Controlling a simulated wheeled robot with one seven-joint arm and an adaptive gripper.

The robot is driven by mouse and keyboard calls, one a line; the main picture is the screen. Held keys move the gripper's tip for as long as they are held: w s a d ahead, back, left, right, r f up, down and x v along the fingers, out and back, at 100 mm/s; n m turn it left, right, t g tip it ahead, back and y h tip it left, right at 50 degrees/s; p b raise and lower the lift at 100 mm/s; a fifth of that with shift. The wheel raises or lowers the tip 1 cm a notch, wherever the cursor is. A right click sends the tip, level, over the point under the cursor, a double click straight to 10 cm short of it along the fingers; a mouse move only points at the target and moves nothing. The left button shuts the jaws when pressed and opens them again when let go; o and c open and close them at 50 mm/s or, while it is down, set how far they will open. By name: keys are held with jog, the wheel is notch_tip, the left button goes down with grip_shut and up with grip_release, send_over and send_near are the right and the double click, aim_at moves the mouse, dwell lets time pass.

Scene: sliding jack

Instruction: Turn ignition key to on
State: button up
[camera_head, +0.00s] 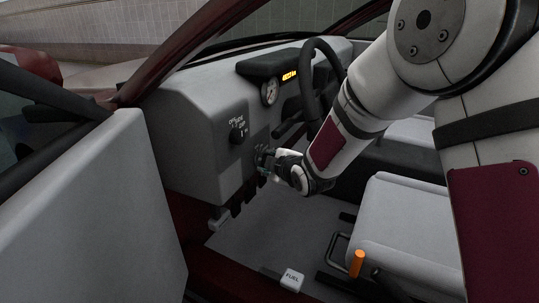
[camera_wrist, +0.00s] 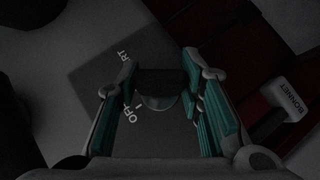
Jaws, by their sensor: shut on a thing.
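The ignition key (camera_wrist: 160,82) shows in the wrist view as a dark bar lying across the picture, with a pale round part just below it. It sits on a dark plate (camera_wrist: 105,70) with white lettering; I read "OFF" and the end of a word, "RT", the rest being hidden. My gripper (camera_wrist: 161,88) has its teal-padded fingers on the left and right ends of the key and is shut on it. In the head view my gripper (camera_head: 265,160) is against the grey dashboard (camera_head: 190,115), below the steering wheel's left side, and hides the key. The key's exact setting is unclear.
A dark rotary switch (camera_head: 237,128) with white lettering is on the dashboard, up and left of my gripper. The steering wheel (camera_head: 311,95) is close on the right. A white BONNET lever (camera_wrist: 287,101) is at right in the wrist view. A FUEL lever (camera_head: 292,279) is near the sill.

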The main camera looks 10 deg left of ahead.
jog(key=shift+m+g+p, duration=0.3)
jog(key=shift+g+p, duration=0.1)
jog(key=shift+p, duration=0.1)
jog(key=o, duration=1.2)
jog(key=v, duration=1.2)
